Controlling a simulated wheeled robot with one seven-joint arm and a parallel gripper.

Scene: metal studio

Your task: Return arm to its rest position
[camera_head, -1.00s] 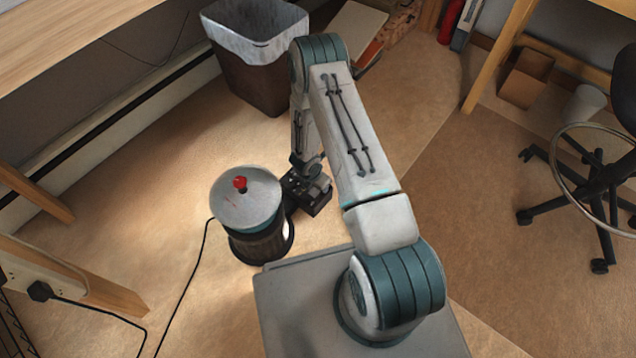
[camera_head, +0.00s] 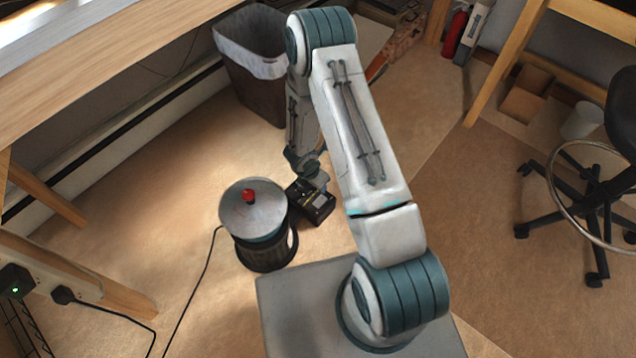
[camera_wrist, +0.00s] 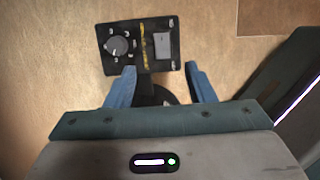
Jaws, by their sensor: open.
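My arm rises from its grey mount in the head view and bends down at its elbow. My gripper (camera_wrist: 159,68) shows in the wrist view with two blue fingers spread apart and nothing between the fingertips that it grips. A black control box (camera_wrist: 142,45) with a round knob, a grey panel and a yellow stripe lies just beyond the fingertips. In the head view the box (camera_head: 316,207) sits below the gripper, beside a dark cylinder (camera_head: 262,250) with a pale lid and red knob. The arm's wrist hides most of the gripper there.
A dark bin (camera_head: 262,95) with a pale liner stands behind the arm. A wooden bench (camera_head: 110,60) runs along the upper left. A black cable (camera_head: 190,290) runs over the floor at left. A swivel chair (camera_head: 590,200) stands at right. The floor between arm and chair is clear.

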